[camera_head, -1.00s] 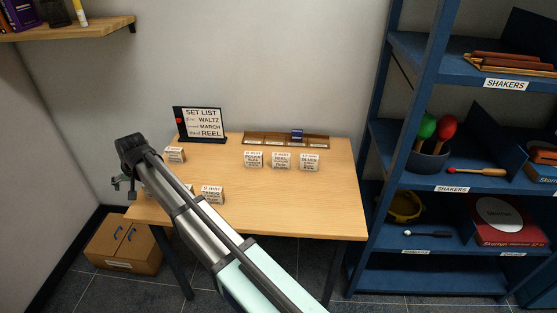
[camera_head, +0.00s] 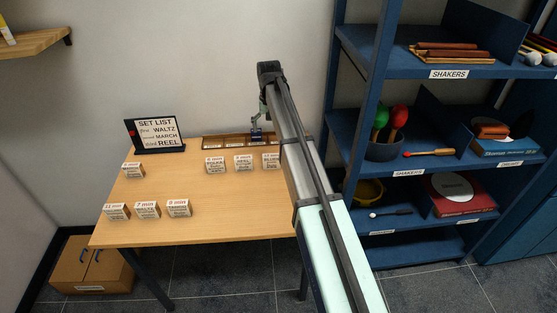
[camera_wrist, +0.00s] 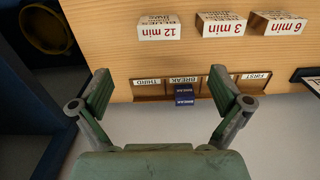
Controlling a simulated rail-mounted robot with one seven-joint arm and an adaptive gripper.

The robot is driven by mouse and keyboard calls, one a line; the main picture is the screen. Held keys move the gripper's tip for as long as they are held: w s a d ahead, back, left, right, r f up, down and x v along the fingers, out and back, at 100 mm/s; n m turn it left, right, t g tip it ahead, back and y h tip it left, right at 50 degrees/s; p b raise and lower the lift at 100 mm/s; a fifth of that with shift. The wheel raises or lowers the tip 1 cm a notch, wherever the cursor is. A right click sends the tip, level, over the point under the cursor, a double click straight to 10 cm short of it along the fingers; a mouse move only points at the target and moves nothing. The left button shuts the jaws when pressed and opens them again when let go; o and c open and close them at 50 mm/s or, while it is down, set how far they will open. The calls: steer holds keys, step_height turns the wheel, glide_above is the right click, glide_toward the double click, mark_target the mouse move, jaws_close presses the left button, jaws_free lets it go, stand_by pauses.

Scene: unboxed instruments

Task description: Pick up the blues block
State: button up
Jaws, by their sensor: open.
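The blues block (camera_head: 271,160) is a small white labelled block, rightmost of three in the back row on the wooden table, partly beside my arm. In the wrist view it appears upside down as the "12 min" block (camera_wrist: 158,27), beyond the fingertips. My gripper (camera_wrist: 161,91) is open with nothing held, its fingers spread above the slotted wooden rack. In the head view my gripper (camera_head: 257,125) hangs over the rack's right part, behind the blues block.
The wooden rack (camera_head: 216,141) stands at the table's back and holds a dark blue "BREAK" block (camera_wrist: 183,95). Several other white blocks, including one at front (camera_head: 179,208), stand on the table. A set list sign (camera_head: 156,135) is at back left. A blue shelf (camera_head: 350,150) stands close on the right.

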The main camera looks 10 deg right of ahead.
mark_target(271, 162)
step_height(271, 162, down, 11)
steer(key=p, duration=0.2)
steer(key=shift+f+p, duration=0.2)
steer(key=shift+p, duration=0.1)
steer(key=shift+d+f+p, duration=0.15)
steer(key=shift+f+p, duration=0.9)
steer(key=shift+f, duration=1.65)
steer(key=c, duration=1.1)
